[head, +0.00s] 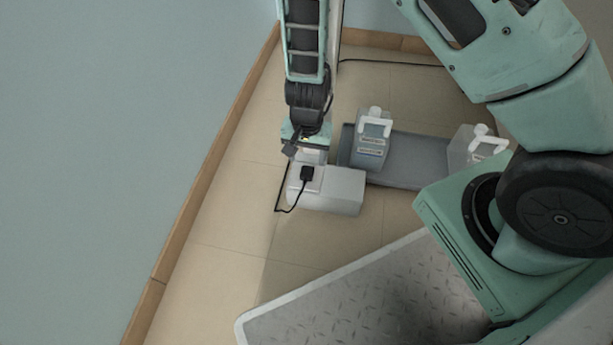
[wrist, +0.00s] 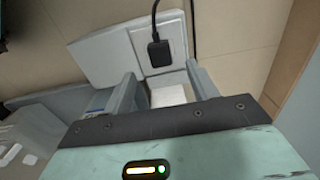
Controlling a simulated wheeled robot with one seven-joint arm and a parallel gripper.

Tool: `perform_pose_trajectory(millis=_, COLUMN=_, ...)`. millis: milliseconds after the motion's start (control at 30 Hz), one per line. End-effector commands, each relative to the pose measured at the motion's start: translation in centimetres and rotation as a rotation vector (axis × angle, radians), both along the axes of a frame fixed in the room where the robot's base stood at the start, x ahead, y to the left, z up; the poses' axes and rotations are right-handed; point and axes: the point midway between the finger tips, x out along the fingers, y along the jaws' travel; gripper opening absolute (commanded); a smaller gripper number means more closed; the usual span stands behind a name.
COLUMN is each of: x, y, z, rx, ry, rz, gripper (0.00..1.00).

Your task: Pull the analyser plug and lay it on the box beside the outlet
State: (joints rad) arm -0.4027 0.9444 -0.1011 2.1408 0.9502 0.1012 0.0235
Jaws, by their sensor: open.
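The black plug (head: 307,173) lies on a pale square patch (head: 299,186) on top of the white box (head: 342,192). Its black cord hangs off the box's left side to the floor. The plug (wrist: 160,53) also shows in the wrist view, just beyond my fingertips, with its cord running up the picture. My gripper (head: 305,149) points down behind the plug, apart from it. In the wrist view my gripper (wrist: 164,88) is open, and a pale block (wrist: 169,95) shows between the fingers. I cannot tell if that block is the outlet.
A grey tray (head: 415,158) right of the box holds a labelled container (head: 372,140) with a white handle. Another container (head: 475,146) stands at its right end. A wall (head: 130,130) with wooden skirting runs along the left. Tiled floor (head: 240,225) in front is clear.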

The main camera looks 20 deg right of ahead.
Motion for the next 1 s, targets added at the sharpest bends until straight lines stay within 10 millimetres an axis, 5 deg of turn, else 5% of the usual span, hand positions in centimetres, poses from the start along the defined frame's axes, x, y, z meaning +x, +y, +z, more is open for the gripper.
perform_pose_trajectory(millis=400, x=0.0, y=0.0, z=-5.8, rx=0.000, ry=0.001, rz=0.000, gripper=0.58)
perform_pose_trajectory(millis=1000, x=0.0, y=0.0, z=-6.3, rx=0.000, ry=0.000, rz=-0.001, gripper=0.58)
